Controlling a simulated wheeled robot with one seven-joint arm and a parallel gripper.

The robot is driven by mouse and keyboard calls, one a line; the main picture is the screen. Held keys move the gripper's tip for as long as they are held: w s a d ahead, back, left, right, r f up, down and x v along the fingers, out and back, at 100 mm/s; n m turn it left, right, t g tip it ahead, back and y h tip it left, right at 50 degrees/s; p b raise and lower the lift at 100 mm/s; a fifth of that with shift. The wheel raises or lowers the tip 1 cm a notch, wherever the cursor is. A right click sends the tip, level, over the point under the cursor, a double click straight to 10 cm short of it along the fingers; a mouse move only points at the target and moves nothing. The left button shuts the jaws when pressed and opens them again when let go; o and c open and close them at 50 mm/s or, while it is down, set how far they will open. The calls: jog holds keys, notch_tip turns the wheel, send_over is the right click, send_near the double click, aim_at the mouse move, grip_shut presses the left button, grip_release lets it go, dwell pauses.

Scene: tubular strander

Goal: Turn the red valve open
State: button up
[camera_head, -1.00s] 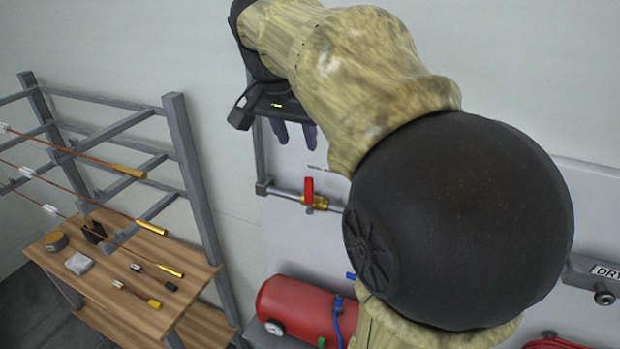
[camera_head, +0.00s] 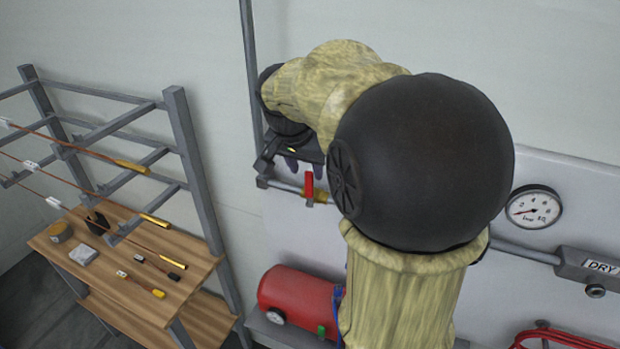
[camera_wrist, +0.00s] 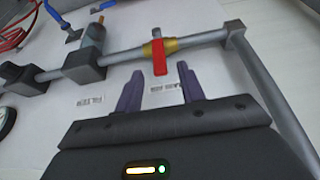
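The red valve (camera_head: 309,187) has a red lever handle on a brass body, set in a grey pipe along the wall panel. In the head view the lever stands across the pipe. The wrist view shows the red lever (camera_wrist: 159,58) just ahead of my gripper (camera_wrist: 160,85), between the lines of its two purple fingers. The fingers are spread apart with nothing between them. In the head view my gripper (camera_head: 305,168) is just above the valve, partly hidden by my arm. I cannot tell whether a finger touches the lever.
A pressure gauge (camera_head: 534,207) and a grey unit marked DRY (camera_head: 590,268) are on the panel at right. A red tank (camera_head: 295,300) sits below the valve. A wooden bench (camera_head: 130,255) with a grey rack (camera_head: 187,140) stands at left.

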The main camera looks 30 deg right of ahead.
aim_at(310, 181)
jog(key=p+x, duration=0.1)
jog(key=x, duration=0.5)
jog(key=shift+w+d+f, duration=0.1)
jog(key=shift+f, duration=0.15)
jog(key=shift+c, duration=0.5)
grip_shut()
